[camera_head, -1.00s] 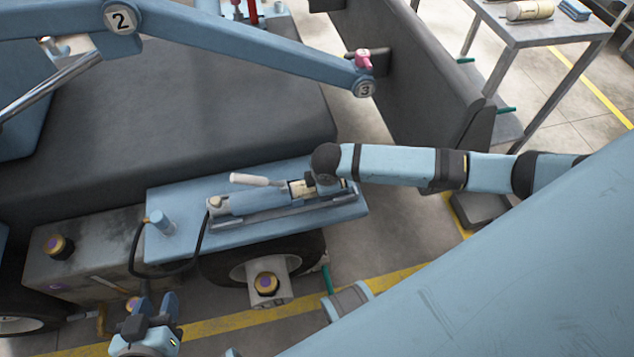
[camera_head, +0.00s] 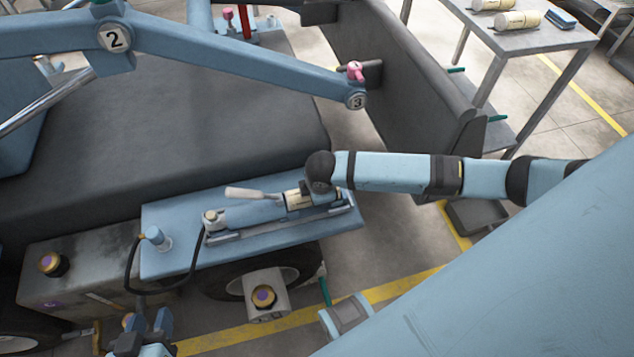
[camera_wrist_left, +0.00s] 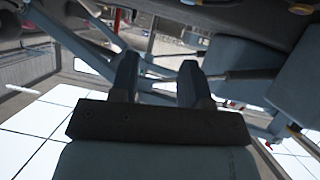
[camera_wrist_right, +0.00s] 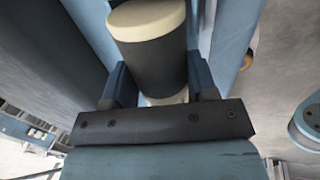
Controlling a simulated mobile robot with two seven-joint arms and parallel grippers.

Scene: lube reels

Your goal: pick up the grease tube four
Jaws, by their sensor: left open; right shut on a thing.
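My right gripper (camera_wrist_right: 155,88) is shut on a cylinder with a cream end and a dark band, which I take for a grease tube (camera_wrist_right: 150,55). In the head view a short cream part of this tube (camera_head: 297,200) shows at my right wrist, over the blue plate (camera_head: 180,258). The right fingertips are mostly hidden there. My left gripper (camera_head: 147,325) is open and empty at the lower left, and its spread fingers show in the left wrist view (camera_wrist_left: 160,80). I can read no number on the held tube.
Two cream tubes (camera_head: 518,20) (camera_head: 492,4) and a blue block (camera_head: 561,18) lie on the grey table (camera_head: 500,42). A rail fixture with a pale lever (camera_head: 245,193) sits on the blue plate. A black hose (camera_head: 131,275) and blue boom (camera_head: 240,58) are nearby obstacles.

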